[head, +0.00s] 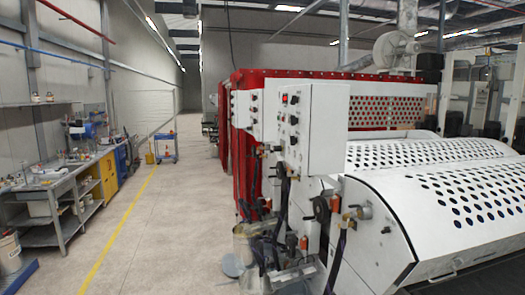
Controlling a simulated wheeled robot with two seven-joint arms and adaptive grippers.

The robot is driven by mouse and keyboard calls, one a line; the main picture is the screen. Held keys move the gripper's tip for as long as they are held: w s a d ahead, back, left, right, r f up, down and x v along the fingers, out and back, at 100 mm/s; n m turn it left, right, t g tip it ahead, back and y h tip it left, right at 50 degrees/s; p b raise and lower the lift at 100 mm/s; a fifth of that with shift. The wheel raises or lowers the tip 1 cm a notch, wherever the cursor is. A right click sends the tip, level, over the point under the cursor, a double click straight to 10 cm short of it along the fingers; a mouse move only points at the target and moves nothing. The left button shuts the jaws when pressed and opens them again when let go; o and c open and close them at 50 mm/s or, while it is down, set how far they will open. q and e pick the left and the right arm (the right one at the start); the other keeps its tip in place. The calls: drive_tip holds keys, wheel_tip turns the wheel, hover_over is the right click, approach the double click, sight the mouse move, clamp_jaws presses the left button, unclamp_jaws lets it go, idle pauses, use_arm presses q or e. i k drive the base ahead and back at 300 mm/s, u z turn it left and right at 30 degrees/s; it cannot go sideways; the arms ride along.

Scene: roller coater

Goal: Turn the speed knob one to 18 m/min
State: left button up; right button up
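A white control box (325,130) stands on the near end of the roller coater (395,205). More panels with small controls (254,108) sit further back on the red frame. Neither of my grippers is in the head view.
Hoses, valves and a metal bucket (246,243) crowd the floor below the control box. A perforated white cover (450,200) spreads to the right. A workbench (70,187) lines the left wall. The concrete aisle (165,220) between bench and machine is clear, with a yellow floor line.

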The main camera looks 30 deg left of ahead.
sight(279, 148)
drive_tip(key=u, duration=0.75)
drive_tip(key=i, duration=1.05)
drive_tip(key=u, duration=0.1)
